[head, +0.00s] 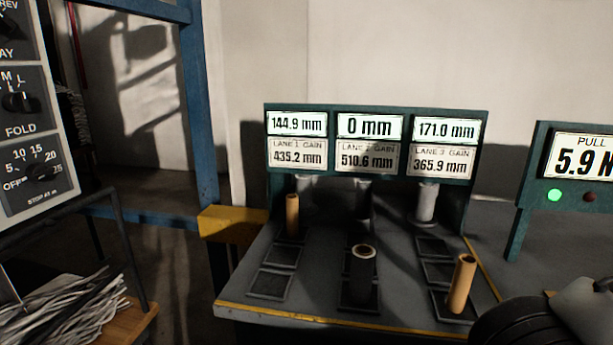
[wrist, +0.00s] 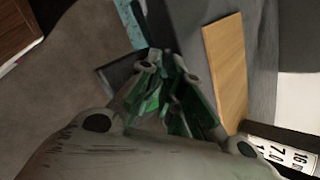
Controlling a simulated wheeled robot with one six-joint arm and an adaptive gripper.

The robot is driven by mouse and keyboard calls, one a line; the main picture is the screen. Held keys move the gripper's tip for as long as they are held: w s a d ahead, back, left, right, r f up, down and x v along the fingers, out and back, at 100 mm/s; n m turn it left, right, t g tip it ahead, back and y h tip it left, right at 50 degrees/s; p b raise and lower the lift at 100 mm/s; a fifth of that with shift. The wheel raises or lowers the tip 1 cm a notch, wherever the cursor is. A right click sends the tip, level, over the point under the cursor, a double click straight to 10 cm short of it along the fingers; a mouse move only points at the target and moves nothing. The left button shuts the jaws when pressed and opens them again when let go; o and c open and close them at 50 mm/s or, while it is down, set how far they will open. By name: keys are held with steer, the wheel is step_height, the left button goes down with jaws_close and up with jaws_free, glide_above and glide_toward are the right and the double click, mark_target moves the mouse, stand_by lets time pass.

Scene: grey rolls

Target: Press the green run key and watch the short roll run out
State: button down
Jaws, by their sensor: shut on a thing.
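No green run key can be made out for certain; a round green light (head: 554,196) glows under the pull readout. A tan core (head: 292,215) stands in the left lane. A dark roll with a pale top ring (head: 362,280) stands upright in the middle lane. A tan core (head: 462,283) stands slightly tilted at the right. Which roll is the short one I cannot tell. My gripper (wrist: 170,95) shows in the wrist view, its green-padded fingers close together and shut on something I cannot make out. The head view does not show its fingertips.
The lane display (head: 376,143) reads 144.9 mm, 0 mm and 171.0 mm. The pull readout (head: 585,158) shows 5.9 N. A knob panel (head: 33,115) stands at the left above shredded strips (head: 70,312). In the wrist view a tan board (wrist: 226,70) lies right of the fingers.

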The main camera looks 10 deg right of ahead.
steer(key=shift+s+f, duration=0.1)
steer(key=shift+d+r, duration=0.15)
steer(key=shift+r, duration=3.2)
